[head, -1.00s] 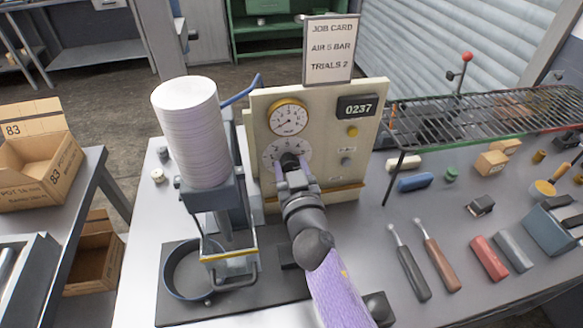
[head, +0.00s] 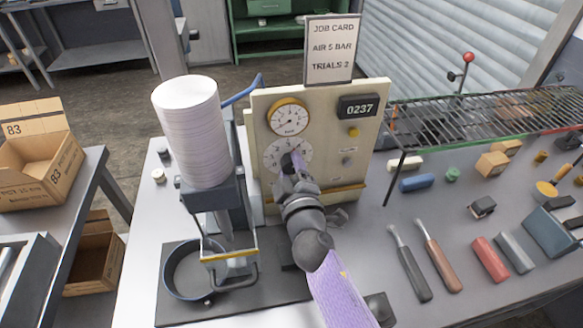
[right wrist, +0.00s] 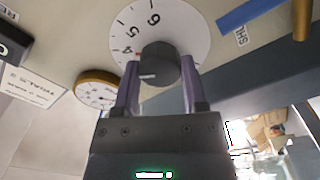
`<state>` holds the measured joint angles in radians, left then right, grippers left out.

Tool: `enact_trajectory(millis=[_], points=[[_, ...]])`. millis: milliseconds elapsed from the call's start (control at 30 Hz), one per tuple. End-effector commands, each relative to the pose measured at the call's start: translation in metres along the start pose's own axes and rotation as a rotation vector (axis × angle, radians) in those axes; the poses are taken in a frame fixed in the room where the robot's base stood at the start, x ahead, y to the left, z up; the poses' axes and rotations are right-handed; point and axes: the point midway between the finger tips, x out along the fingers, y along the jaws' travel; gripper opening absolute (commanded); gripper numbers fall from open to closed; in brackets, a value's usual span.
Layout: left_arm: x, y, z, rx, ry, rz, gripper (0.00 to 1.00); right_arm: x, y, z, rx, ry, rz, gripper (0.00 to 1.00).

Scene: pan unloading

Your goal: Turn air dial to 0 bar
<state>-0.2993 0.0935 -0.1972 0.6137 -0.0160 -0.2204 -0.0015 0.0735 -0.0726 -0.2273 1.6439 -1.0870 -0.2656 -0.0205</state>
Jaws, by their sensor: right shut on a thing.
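The air dial is a white numbered plate (head: 272,152) with a dark round knob at its middle, on the front of the cream panel. In the right wrist view the knob (right wrist: 160,62) shows with a pale line on its face, and 4, 5 and 6 show on the plate (right wrist: 190,30). My right gripper (head: 292,160) reaches the dial from the front. In the right wrist view its two fingers (right wrist: 160,80) are shut on the knob, one on each side. In the head view the gripper hides part of the knob and the plate's lower part. My left gripper is not in view.
A round brass-rimmed gauge (head: 289,118) sits above the dial, beside a counter (head: 358,107) reading 0237. A job card (head: 331,50) reads air 5 bar, trials 2. A tall white stack (head: 190,130) stands close left. Several tools lie on the table at right.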

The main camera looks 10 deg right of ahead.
Motion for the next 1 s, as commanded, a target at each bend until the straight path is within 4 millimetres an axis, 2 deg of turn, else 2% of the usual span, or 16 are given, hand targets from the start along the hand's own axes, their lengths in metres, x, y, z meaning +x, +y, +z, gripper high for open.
enact_trajectory(millis=[1000], points=[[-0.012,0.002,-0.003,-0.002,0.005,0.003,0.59,0.000,-0.002,0.001,-0.964,0.001,-0.001,0.00]])
